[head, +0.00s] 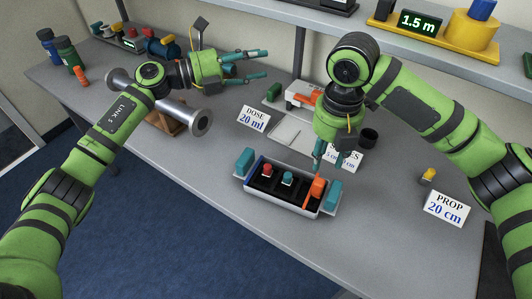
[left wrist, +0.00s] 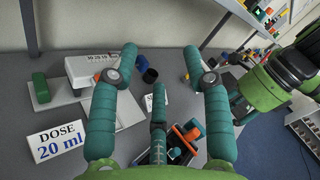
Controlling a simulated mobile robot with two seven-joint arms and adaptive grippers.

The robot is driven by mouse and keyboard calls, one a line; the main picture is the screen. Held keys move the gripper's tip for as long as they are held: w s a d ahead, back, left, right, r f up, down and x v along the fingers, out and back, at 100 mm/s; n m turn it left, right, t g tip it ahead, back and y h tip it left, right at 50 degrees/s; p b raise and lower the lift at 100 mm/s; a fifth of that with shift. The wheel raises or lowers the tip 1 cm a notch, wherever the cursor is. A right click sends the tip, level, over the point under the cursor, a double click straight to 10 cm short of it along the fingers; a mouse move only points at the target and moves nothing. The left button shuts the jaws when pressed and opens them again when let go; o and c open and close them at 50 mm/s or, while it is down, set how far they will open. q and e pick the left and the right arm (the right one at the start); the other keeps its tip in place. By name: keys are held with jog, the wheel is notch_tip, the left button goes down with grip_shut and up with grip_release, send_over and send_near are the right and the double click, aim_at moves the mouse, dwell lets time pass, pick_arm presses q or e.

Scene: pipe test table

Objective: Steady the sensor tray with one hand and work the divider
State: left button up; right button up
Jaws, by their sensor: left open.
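The sensor tray (head: 280,201) is a dark, pale-edged box near the table's front edge, with a teal handle block (head: 243,162) at its left end and another (head: 332,197) at its right. An orange divider (head: 316,188) stands towards its right end; it also shows in the left wrist view (left wrist: 187,133). My right gripper (head: 327,155) points down just above and behind the divider; whether its fingers touch anything is unclear. My left gripper (head: 256,65) is open and empty, well behind the tray; its spread fingers (left wrist: 158,62) fill the left wrist view and partly hide the tray.
A red-capped piece (head: 267,169) and a teal-capped piece (head: 288,178) sit in the tray. A dose card (head: 253,119), a dark cup (head: 369,138) and a prop card (head: 447,208) stand around it. A metal flanged pipe (head: 180,109) lies left. Table left of the tray is clear.

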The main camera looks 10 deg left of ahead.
pick_arm(q)
jog(key=s+d+f+m+g+y, duration=0.2)
jog(key=s+d+f+m+g, duration=0.3)
jog(key=s+d+m, duration=0.15)
jog(key=m+g+y, duration=0.4)
jog(key=m+y, duration=0.9)
send_over(266, 190)
jog(key=d, duration=0.1)
notch_tip(266, 190, down, 13)
jog(key=shift+r, duration=0.2)
jog(key=shift+a+f+t+y, duration=0.15)
jog(key=shift+a+t+y, duration=0.15)
jog(key=shift+t+y, duration=0.1)
jog(key=shift+a+f, duration=0.2)
jog(key=shift+f, duration=3.25)
